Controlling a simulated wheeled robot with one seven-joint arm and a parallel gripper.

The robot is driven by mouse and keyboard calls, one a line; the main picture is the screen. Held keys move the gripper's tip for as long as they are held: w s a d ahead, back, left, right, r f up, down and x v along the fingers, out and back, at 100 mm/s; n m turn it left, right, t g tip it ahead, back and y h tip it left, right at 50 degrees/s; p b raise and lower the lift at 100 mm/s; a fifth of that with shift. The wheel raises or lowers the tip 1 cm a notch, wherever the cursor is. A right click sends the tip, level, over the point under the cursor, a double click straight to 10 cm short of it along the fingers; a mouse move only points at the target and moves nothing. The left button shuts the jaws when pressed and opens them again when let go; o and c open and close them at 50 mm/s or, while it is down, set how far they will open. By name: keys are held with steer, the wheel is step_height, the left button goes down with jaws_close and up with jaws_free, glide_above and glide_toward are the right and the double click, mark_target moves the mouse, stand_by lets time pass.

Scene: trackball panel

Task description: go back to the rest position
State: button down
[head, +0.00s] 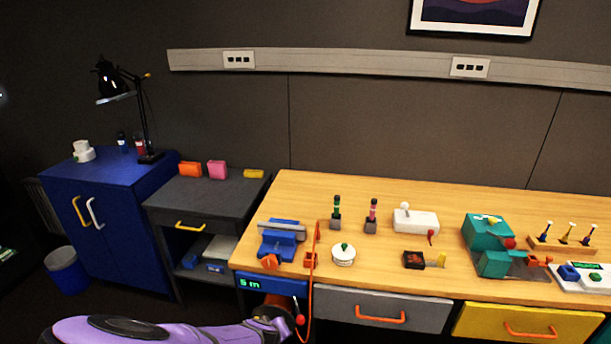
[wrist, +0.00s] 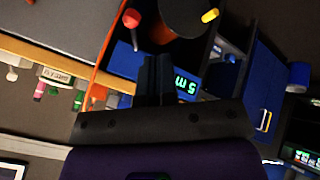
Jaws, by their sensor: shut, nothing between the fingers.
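My purple arm comes in from the bottom of the head view. My gripper (head: 279,311) is at the desk's front edge, just below the blue display box (head: 270,284) with green characters. In the wrist view my gripper (wrist: 154,78) shows as two dark fingers closed together, with nothing between them. The blue display box (wrist: 150,62) lies behind the fingers there. A white box with a white ball (head: 415,221) stands on the wooden desk (head: 380,275), well apart from my gripper.
An orange cord (head: 315,255) hangs over the desk edge beside my gripper and ends in a red tip. Drawers with orange handles (head: 381,317) are to the right. A blue vise (head: 281,240) stands above on the desk. A dark side table (head: 210,196) and blue cabinet are left.

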steer(key=w+d+r+m+g+y, duration=0.1)
steer(key=d+r+m, duration=0.1)
steer(key=d+r, duration=0.75)
steer(key=w+d+r+m+g, duration=0.15)
steer(key=d+r, duration=0.25)
steer(key=r, duration=1.1)
steer(key=w+d+r+m+g+y, duration=0.1)
steer(key=d+r+m+g, duration=0.1)
steer(key=d+r, duration=0.75)
steer(key=s+d+r+t+y, duration=0.1)
steer(key=s+d+r, duration=0.4)
steer(key=r, duration=0.3)
steer(key=s+d+r, duration=0.4)
steer(key=d+r, duration=0.1)
steer(key=r, duration=0.2)
steer(key=s+d+r, duration=0.2)
steer(key=s+d, duration=0.1)
steer(key=s, duration=0.3)
steer(key=s+d+r+t+h, duration=0.1)
steer(key=s+d+r, duration=0.2)
steer(key=s, duration=0.4)
steer(key=shift+s+d+r+m, duration=0.15)
steer(key=shift+m, duration=0.2)
